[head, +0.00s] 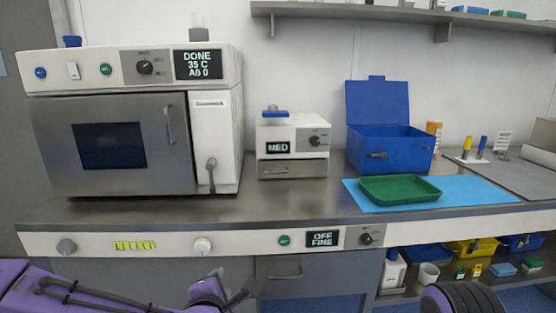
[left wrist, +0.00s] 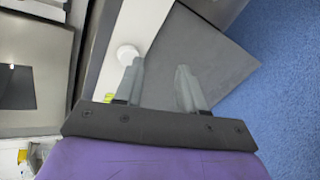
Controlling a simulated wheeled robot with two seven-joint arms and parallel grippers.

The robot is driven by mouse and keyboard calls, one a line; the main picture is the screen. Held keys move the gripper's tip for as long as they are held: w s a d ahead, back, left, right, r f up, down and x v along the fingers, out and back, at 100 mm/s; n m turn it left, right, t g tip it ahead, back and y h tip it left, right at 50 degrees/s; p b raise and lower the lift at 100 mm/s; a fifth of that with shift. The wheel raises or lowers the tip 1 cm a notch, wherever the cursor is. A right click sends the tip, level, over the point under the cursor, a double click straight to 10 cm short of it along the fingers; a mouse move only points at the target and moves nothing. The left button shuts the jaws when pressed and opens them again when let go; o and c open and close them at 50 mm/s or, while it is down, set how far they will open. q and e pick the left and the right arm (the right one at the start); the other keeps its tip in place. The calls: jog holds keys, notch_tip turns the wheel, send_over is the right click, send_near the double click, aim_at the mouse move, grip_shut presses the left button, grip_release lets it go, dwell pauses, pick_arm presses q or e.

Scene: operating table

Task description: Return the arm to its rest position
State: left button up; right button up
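My left arm comes in from the lower left of the head view, low in front of the counter. My left gripper (head: 240,297) is at the bottom edge, below the counter's front panel. In the left wrist view the two fingers of my left gripper (left wrist: 158,78) stand apart with nothing between them, so it is open and empty. A white knob (left wrist: 127,55) of the front panel shows behind one finger. A dark, ringed part of my own body shows at the bottom right of the head view. My right gripper is not in view.
The counter (head: 290,205) carries a large steriliser oven (head: 110,145) reading DONE, a small MED unit (head: 293,145), a blue box with raised lid (head: 390,148) and a green tray (head: 400,190) on a blue mat (head: 470,190). Blue floor (left wrist: 285,100) is free beside the gripper.

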pick_arm(q)
jog(key=s+a+f+m+g+p, duration=0.15)
jog(key=s+f+m, duration=0.35)
jog(key=f, duration=0.5)
jog(key=s+a+f+m+g, duration=0.35)
jog(key=s+f, duration=0.25)
jog(key=f, duration=0.3)
jog(key=s+a+f+m+g+y+p, duration=0.1)
jog(key=s+a+f+m, duration=0.1)
jog(key=s, duration=0.4)
jog(key=s+a+f+m+g+y, duration=0.1)
jog(key=s+a+f+m+g, duration=0.1)
jog(key=s+a+f, duration=0.2)
jog(key=s+a+f+m+g+p, duration=0.1)
jog(key=s+a+f+m, duration=0.2)
jog(key=s+a, duration=0.3)
jog(key=s+f, duration=0.1)
jog(key=s, duration=0.2)
jog(key=shift+s+a+g+y+p, duration=0.35)
jog(key=shift+s+a+g+y, duration=0.05)
jog(key=shift+f, duration=0.1)
